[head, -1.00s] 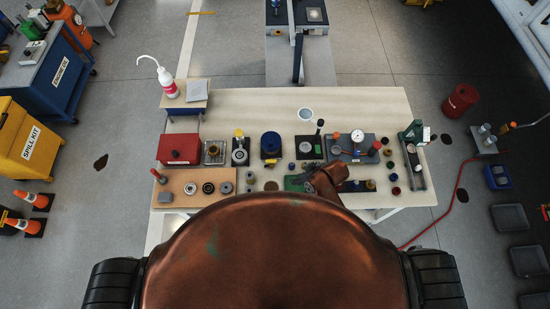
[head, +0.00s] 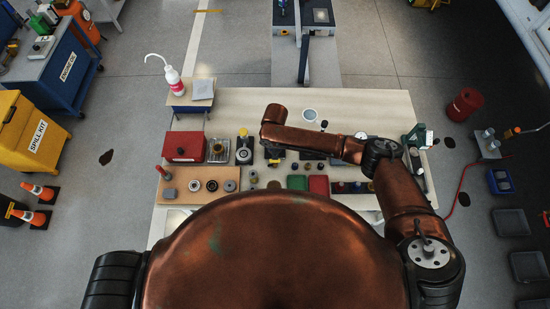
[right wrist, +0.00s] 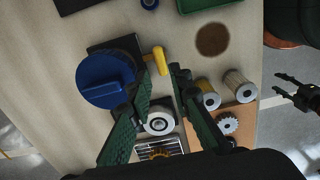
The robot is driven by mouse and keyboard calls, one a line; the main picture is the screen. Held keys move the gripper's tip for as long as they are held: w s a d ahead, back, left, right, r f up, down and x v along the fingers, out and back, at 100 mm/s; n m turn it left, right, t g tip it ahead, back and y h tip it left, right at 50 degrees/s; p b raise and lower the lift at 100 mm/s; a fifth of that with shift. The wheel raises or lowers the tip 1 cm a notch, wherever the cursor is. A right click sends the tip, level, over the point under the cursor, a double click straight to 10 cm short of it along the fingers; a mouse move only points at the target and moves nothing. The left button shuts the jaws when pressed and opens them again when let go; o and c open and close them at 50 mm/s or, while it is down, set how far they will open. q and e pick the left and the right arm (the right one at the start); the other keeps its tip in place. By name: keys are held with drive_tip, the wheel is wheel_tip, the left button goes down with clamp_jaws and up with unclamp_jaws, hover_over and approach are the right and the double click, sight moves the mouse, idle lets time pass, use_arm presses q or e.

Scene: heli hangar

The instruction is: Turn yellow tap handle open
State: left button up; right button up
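The yellow tap handle (right wrist: 159,60) is a short bent bar on a dark fitting, beside a big blue round knob (right wrist: 105,80) in the right wrist view. In the head view a small yellow part (head: 273,162) shows just below my right forearm, which hides the blue knob. My right gripper (right wrist: 156,55) is open, its green-padded fingers either side of the handle in the picture. No grip on it shows, and how far above it the fingers are I cannot tell. My left gripper (right wrist: 287,90) shows as dark, spread fingers at the right edge of the wrist view.
The pale workbench (head: 345,100) is crowded along its front. A red box (head: 184,146), a metal grid plate (head: 218,150) and a round gauge-like device (head: 243,154) stand left of the handle. The bench's back middle is mostly clear.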

sight(275, 161)
wheel_tip(275, 161, down, 7)
drive_tip(key=shift+r, duration=0.15)
drive_tip(key=shift+c, duration=0.4)
clamp_jaws()
